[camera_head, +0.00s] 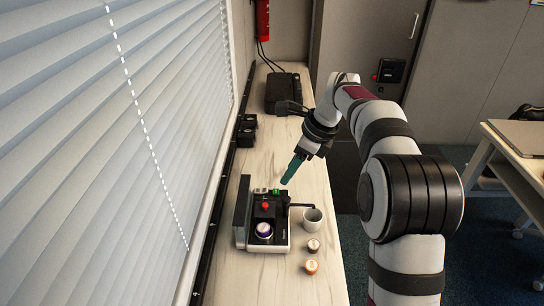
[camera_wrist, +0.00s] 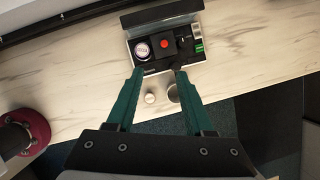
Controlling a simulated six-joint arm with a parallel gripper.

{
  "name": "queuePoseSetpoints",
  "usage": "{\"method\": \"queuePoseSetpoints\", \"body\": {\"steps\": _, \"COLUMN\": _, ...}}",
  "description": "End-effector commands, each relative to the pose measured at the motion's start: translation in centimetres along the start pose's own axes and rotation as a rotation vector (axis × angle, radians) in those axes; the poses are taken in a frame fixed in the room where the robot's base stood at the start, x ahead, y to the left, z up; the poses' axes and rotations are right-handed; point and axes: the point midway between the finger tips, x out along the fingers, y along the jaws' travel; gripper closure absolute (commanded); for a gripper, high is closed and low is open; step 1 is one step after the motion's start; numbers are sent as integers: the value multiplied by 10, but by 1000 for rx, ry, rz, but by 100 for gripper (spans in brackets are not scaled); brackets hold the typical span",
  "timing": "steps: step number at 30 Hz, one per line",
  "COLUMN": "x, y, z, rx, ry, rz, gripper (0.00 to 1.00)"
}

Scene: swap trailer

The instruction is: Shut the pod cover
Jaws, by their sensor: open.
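A small dark coffee machine (camera_head: 276,238) stands on the wooden counter; it also shows at the top of the wrist view (camera_wrist: 184,63). A purple-rimmed pod (camera_head: 264,229) sits exposed in its top, pale from above in the wrist view (camera_wrist: 143,50). A black part with a red knob (camera_head: 265,206) is beside the pod, also seen in the wrist view (camera_wrist: 165,43). I cannot tell for certain which part is the cover, but nothing covers the pod. My gripper (camera_head: 288,178) is above and behind the machine, its teal fingers apart and empty in the wrist view (camera_wrist: 160,76).
Window blinds (camera_head: 130,130) line the left.

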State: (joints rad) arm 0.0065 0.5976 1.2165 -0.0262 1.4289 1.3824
Motion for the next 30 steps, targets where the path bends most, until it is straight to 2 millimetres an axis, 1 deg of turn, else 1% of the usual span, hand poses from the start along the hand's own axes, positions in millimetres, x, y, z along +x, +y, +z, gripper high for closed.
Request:
{"method": "queuePoseSetpoints", "body": {"steps": 1, "x": 6, "y": -6, "z": 2, "rx": 30, "ry": -6, "rz": -1, "gripper": 48}}
{"method": "queuePoseSetpoints", "body": {"steps": 5, "x": 24, "y": -9, "z": 3, "rx": 52, "ry": -8, "rz": 0, "gripper": 48}}
{"method": "queuePoseSetpoints", "body": {"steps": 8, "x": 52, "y": -8, "z": 3, "rx": 50, "ry": -6, "rz": 1, "gripper": 48}}
{"method": "queuePoseSetpoints", "body": {"steps": 12, "x": 95, "y": -8, "z": 3, "rx": 49, "ry": -6, "rz": 0, "gripper": 48}}
{"method": "queuePoseSetpoints", "body": {"steps": 15, "x": 122, "y": -8, "z": 3, "rx": 48, "ry": -6, "rz": -1, "gripper": 48}}
{"method": "queuePoseSetpoints", "body": {"steps": 18, "x": 143, "y": -9, "z": 3, "rx": 49, "ry": -6, "rz": -3, "gripper": 48}}
{"method": "queuePoseSetpoints", "body": {"steps": 21, "x": 156, "y": -9, "z": 4, "rx": 49, "ry": -7, "rz": -4, "gripper": 48}}
{"method": "queuePoseSetpoints", "body": {"steps": 24, "x": 162, "y": -9, "z": 4, "rx": 48, "ry": -8, "rz": -5, "gripper": 48}}
{"method": "queuePoseSetpoints", "body": {"steps": 30, "x": 164, "y": -9, "z": 4, "rx": 48, "ry": -8, "rz": -5, "gripper": 48}}
